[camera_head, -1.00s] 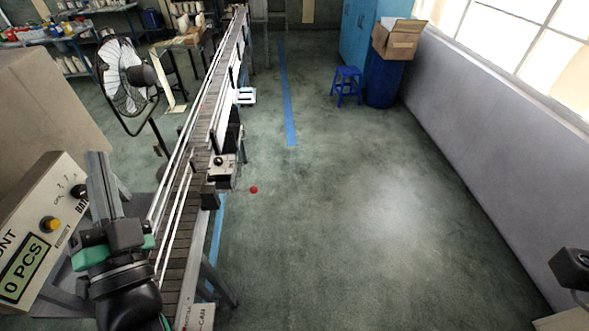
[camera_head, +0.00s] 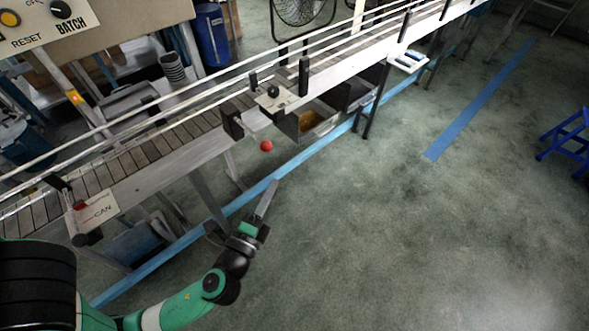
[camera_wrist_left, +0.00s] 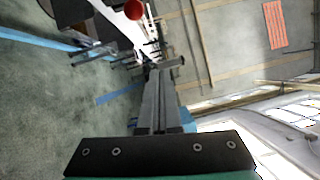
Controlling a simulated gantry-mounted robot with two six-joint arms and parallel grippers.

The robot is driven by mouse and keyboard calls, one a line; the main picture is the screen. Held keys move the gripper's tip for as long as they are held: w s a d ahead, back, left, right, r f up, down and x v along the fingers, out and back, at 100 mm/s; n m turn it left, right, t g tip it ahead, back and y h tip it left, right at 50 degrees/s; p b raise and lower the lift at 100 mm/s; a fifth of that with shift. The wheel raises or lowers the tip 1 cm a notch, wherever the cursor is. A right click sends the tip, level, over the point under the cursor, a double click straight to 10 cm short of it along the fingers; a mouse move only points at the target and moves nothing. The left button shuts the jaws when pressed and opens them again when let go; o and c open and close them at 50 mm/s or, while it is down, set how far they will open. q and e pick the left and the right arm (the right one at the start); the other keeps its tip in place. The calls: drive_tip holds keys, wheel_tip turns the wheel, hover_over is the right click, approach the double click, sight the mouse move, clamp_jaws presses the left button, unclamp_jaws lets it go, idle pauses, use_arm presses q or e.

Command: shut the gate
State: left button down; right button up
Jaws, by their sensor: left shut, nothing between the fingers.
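A red ball knob (camera_head: 266,146) sticks out from the near side of the conveyor on a thin rod, beside a black block (camera_head: 232,122) at the rail. It looks like the handle of the gate; how far the gate stands open I cannot tell. The knob also shows at the top of the left wrist view (camera_wrist_left: 133,9). My left gripper (camera_head: 271,187) is shut and empty, its fingers pointing up in the picture. It is in front of the conveyor, below the knob and apart from it. Its fingers (camera_wrist_left: 158,75) also show in the wrist view. My right gripper is not in view.
The slatted conveyor (camera_head: 150,150) with side rails runs from lower left to upper right. A small plate with a dark knob (camera_head: 273,95) sits on its rail, and a "CAN" sign (camera_head: 93,212) at lower left. A blue stool (camera_head: 568,140) stands far right. The floor between is clear.

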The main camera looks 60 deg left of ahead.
use_arm(q)
wheel_tip(320, 180, down, 4)
drive_tip(key=s+b, duration=0.1)
drive_tip(key=s, duration=0.1)
drive_tip(key=w+a+r+p, duration=0.1)
drive_tip(key=w+a+p, duration=0.2)
drive_tip(key=w+a, duration=0.3)
drive_tip(key=a, duration=0.4)
drive_tip(key=shift+w+a+r+p, duration=0.15)
drive_tip(key=shift+w+r+p, duration=0.15)
drive_tip(key=shift+r+p, duration=0.05)
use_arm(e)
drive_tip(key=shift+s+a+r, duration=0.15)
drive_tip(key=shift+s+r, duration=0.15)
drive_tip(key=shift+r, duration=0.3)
